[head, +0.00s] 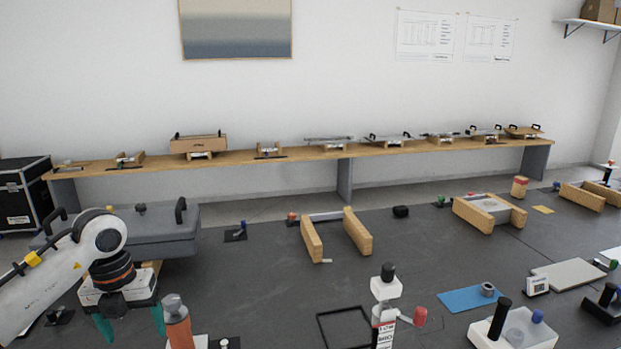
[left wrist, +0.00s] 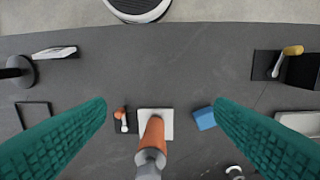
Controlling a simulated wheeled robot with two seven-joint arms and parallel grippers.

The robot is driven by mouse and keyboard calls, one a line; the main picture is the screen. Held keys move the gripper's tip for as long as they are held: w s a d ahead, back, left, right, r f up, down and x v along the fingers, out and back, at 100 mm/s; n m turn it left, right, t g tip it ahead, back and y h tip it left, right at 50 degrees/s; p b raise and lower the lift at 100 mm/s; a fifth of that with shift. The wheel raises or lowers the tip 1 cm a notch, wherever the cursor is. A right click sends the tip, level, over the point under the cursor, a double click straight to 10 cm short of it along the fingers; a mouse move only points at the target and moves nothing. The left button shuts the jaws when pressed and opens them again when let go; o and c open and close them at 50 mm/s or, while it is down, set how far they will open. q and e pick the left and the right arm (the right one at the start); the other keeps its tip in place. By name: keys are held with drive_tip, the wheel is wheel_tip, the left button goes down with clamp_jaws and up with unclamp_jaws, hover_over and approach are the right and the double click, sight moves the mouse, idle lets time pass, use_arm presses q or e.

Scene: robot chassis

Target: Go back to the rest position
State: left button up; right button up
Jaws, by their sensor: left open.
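My left gripper (head: 131,322) is at the lower left of the head view, above the dark table, with its two green fingers spread and nothing between them. In the left wrist view the green ribbed fingers (left wrist: 160,112) stand wide apart. An orange cylinder with a grey end (left wrist: 152,133) shows between them in that picture, apart from both fingers, by a white square plate. It also shows in the head view (head: 178,328), just right of the gripper. My right gripper is in neither view.
A grey case (head: 165,232) lies behind my left gripper. Two wooden blocks (head: 312,240) stand mid-table. A white and black upright device (head: 386,290) stands at the front, near a black frame (head: 342,328) and a blue mat (head: 465,299). The table between is mostly clear.

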use_arm(q)
drive_tip(key=s+d+f+m+h, duration=0.15)
drive_tip(key=d+h, duration=0.35)
drive_tip(key=d, duration=0.5)
drive_tip(key=d+f+m+h, duration=0.15)
drive_tip(key=d+h, duration=0.35)
drive_tip(key=d, duration=0.5)
drive_tip(key=s+d+r+n+t+h, duration=0.2)
drive_tip(key=d+r+n+t+h, duration=0.35)
drive_tip(key=d+r+h, duration=0.35)
drive_tip(key=w+a+f+n+t+y, duration=0.25)
drive_tip(key=a+n+t+y, duration=0.85)
drive_tip(key=n+t, duration=0.6)
drive_tip(key=s+a+f+n+g+y, duration=0.2)
drive_tip(key=a+f+n+g+y, duration=0.15)
drive_tip(key=f+n, duration=0.2)
drive_tip(key=s+a+f+n+g+y, duration=0.25)
drive_tip(key=f+n+g+y, duration=0.2)
drive_tip(key=f, duration=0.25)
drive_tip(key=s+a+f+n+g, duration=0.1)
drive_tip(key=s+f+g, duration=0.55)
drive_tip(key=s, duration=0.35)
drive_tip(key=s+f+n+g, duration=0.1)
drive_tip(key=s+f+g, duration=0.5)
drive_tip(key=s, duration=0.4)
wheel_tip(320, 180, down, 26)
drive_tip(key=s+a+f+g, duration=0.1)
drive_tip(key=s+a+f, duration=0.2)
drive_tip(key=s+f, duration=1.4)
drive_tip(key=shift+s, duration=0.3)
